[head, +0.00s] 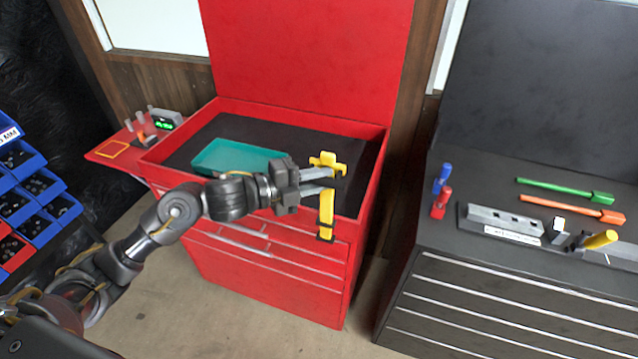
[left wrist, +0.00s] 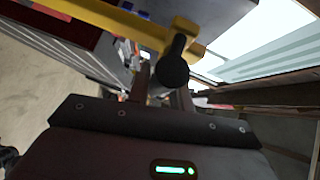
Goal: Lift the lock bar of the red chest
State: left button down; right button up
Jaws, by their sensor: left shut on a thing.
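The red chest (head: 268,266) stands in the middle of the head view with its lid up. The yellow lock bar (head: 326,211) is at its front right corner, upright, with a wider yellow top piece above the rim. My left gripper (head: 333,180) reaches in from the left and is shut on the lock bar near its upper part. In the left wrist view the yellow bar (left wrist: 115,20) crosses the top, with a dark round knob (left wrist: 172,68) between my fingers. The exact contact is partly hidden. My right gripper is out of view.
A teal tray (head: 238,157) lies in the chest's open top. A red side shelf (head: 113,152) with small tools is at its left. A dark cabinet (head: 455,269) with tools on top stands to the right. Blue bins (head: 38,187) are at far left.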

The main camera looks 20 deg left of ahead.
pick_arm(q)
jog(key=shift+w+r, duration=0.15)
jog(key=shift+r, duration=0.35)
jog(key=c, duration=1.3)
grip_release()
jog(key=shift+o, duration=0.2)
jog(key=shift+f, duration=0.15)
jog(key=shift+a, duration=0.1)
jog(key=shift+s+a+f, duration=0.1)
jog(key=shift+s+a, duration=0.15)
jog(key=shift+s, duration=0.05)
jog(key=b+v, duration=0.4)
jog(key=v, duration=0.6)
jog(key=shift+r, duration=0.2)
